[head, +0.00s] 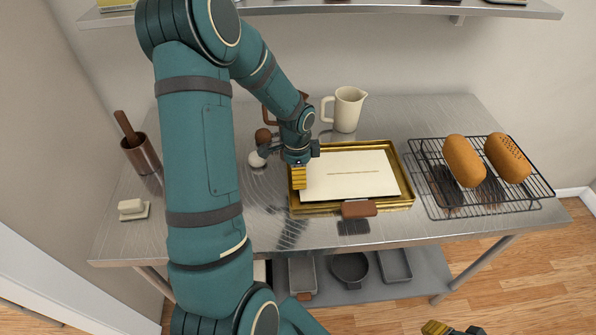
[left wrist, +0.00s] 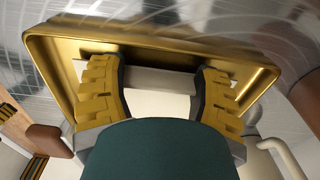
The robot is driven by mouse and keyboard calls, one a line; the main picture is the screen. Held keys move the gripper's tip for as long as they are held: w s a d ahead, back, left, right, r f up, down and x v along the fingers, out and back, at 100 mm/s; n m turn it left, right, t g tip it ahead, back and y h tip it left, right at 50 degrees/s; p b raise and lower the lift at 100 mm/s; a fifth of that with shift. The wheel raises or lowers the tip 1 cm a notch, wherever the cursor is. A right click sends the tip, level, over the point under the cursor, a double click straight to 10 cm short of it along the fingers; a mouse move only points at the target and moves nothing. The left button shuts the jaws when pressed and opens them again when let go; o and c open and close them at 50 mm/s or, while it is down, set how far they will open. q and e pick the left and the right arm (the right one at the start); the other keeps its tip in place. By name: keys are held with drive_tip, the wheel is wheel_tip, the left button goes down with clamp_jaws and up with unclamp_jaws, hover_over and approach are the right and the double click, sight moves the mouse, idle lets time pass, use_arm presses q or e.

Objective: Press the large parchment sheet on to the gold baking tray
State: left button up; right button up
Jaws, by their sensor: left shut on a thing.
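The gold baking tray (head: 405,163) lies on the steel table, and its rim fills much of the left wrist view (left wrist: 150,40). The large parchment sheet (head: 350,185) is pale, with a thin line of marks across it, and lies within the tray's rim. Whether it touches the tray floor everywhere I cannot tell. My left gripper (head: 299,178) points down at the sheet's left end, its yellow fingers on either side of a pale strip (left wrist: 150,78) of it. My right gripper (head: 450,329) shows only in part at the bottom edge, away from the table.
A brown block (head: 359,208) sits at the tray's front edge. A cooling rack (head: 500,205) with two loaves stands at right. A cream jug (head: 348,108) stands behind the tray. A brown pot (head: 140,155) and a butter dish (head: 132,209) are at left. A shelf overhangs the back.

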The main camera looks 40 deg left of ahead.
use_arm(q)
drive_tip(key=shift+f, duration=0.15)
idle(0.5)
drive_tip(key=shift+f+b, duration=0.3)
drive_tip(key=shift+r, duration=0.1)
idle(0.8)
drive_tip(key=o, duration=1.2)
drive_tip(key=shift+r, duration=0.1)
wheel_tip(320, 180, up, 12)
drive_tip(key=shift+s+a+f, duration=0.1)
drive_tip(key=shift+s, duration=0.05)
